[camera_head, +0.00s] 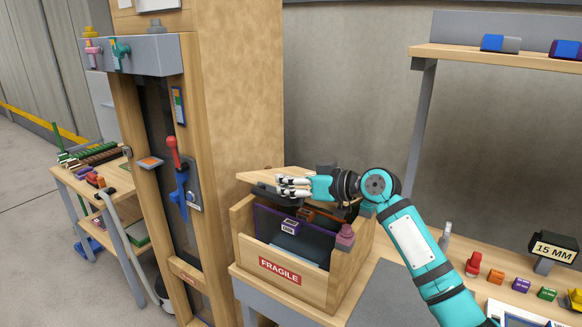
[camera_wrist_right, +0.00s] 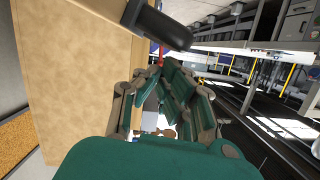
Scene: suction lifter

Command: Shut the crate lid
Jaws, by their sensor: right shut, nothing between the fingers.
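The wooden crate (camera_head: 288,277) with a red FRAGILE label stands on the bench, its front facing me. Its light wooden lid (camera_head: 262,176) is raised above the open box, over the back part; its hinge side and exact tilt are hidden by my arm. My right gripper (camera_head: 280,187) is shut and empty, in front of the lid and above the opening; I cannot tell whether it touches the lid. In the right wrist view the gripper fingers (camera_wrist_right: 168,100) are beside a large wooden surface and a black rounded bar (camera_wrist_right: 158,25). My left gripper is not in view.
A purple bin-like item (camera_head: 275,224) and other things lie inside the crate. A wooden post with a red-knobbed lever (camera_head: 173,150) stands close to the left. Small coloured parts and a 15 MM sign (camera_head: 553,248) are at the right. A grey mat (camera_head: 385,292) is clear.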

